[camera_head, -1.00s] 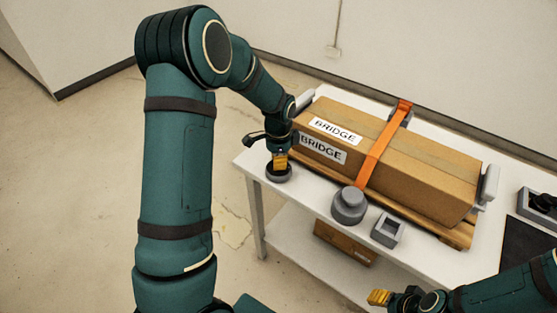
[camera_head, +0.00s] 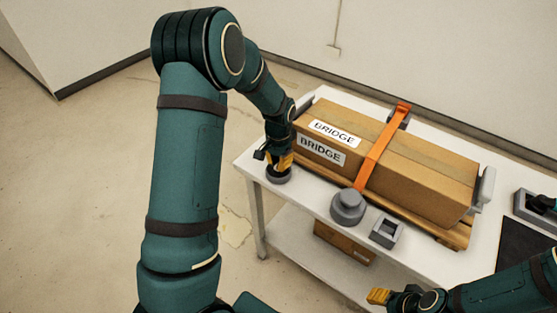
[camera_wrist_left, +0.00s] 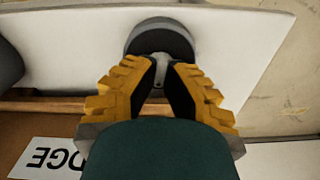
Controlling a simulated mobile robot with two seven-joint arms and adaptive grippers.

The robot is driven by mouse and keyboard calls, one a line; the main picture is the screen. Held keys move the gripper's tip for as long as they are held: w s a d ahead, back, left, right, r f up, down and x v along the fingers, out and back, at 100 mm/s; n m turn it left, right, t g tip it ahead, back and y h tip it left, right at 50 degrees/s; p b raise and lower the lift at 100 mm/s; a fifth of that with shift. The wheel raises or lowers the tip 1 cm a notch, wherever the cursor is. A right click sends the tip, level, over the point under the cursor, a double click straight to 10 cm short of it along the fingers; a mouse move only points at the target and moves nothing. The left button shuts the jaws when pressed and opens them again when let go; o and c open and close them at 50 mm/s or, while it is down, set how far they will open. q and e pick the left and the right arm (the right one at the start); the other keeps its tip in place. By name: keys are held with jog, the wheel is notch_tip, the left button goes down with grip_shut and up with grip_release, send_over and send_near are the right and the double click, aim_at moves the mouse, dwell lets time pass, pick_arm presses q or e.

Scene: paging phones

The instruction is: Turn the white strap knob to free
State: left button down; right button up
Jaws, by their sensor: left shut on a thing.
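A round dark grey knob base (camera_head: 279,176) sits on the near left corner of the table. In the left wrist view the base (camera_wrist_left: 145,27) is a dark ring with a small pale grip at its centre. My left gripper (camera_head: 281,163) points down onto it, and its yellow fingers (camera_wrist_left: 162,62) are shut on the pale grip, which they mostly hide. An orange strap (camera_head: 372,155) runs over the cardboard box (camera_head: 420,172) marked BRIDGE. My right gripper (camera_head: 378,297) is low in the head view, away from the knob; its finger gap is unclear.
A grey stepped round fixture (camera_head: 348,207) stands by the strap's near end, beside a square grey socket (camera_head: 387,231). The box lies on a wooden pallet (camera_head: 440,230) on the white table (camera_head: 310,195). Another box (camera_head: 343,243) is on the lower shelf.

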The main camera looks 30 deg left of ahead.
pick_arm(q)
jog(key=n+p, duration=0.1)
jog(key=n, duration=0.2)
jog(key=shift+s+n, duration=0.1)
jog(key=shift+n, duration=0.3)
jog(key=n+p, duration=0.1)
jog(key=n, duration=0.2)
jog(key=shift+f+n+p, duration=0.1)
jog(key=shift+n+p, duration=0.45)
jog(key=shift+n, duration=1.25)
jog(key=c, duration=1)
grip_release()
notch_tip(320, 180, up, 12)
jog(key=shift+r, duration=0.1)
